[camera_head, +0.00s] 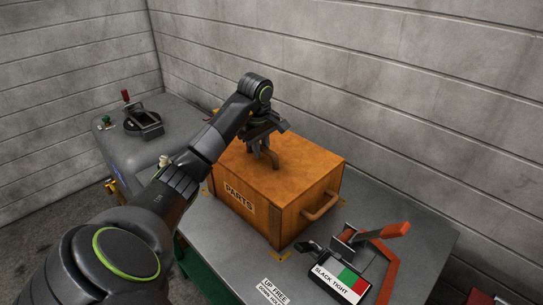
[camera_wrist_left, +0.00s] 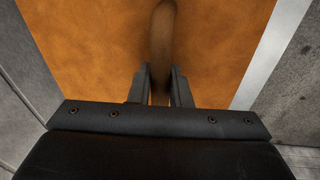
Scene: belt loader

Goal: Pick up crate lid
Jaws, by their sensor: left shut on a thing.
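The wooden crate labelled PARTS (camera_head: 239,197) stands on the grey table, and its orange-brown lid (camera_head: 306,160) lies flat on top. My left gripper (camera_head: 265,160) reaches down over the lid and is shut on the lid's handle (camera_head: 274,159). In the left wrist view the brown handle (camera_wrist_left: 161,45) runs up from between the two fingers (camera_wrist_left: 160,88), with the lid surface (camera_wrist_left: 90,50) behind it. The lid looks seated on the crate; I cannot tell any gap. My right gripper is not in view.
A red-handled clamp (camera_head: 385,240) with a SLACK/TIGHT plate (camera_head: 338,284) sits right of the crate on the grey table (camera_head: 222,240). A grey unit with a black hand wheel (camera_head: 141,121) stands at the left. Panelled walls close off the back.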

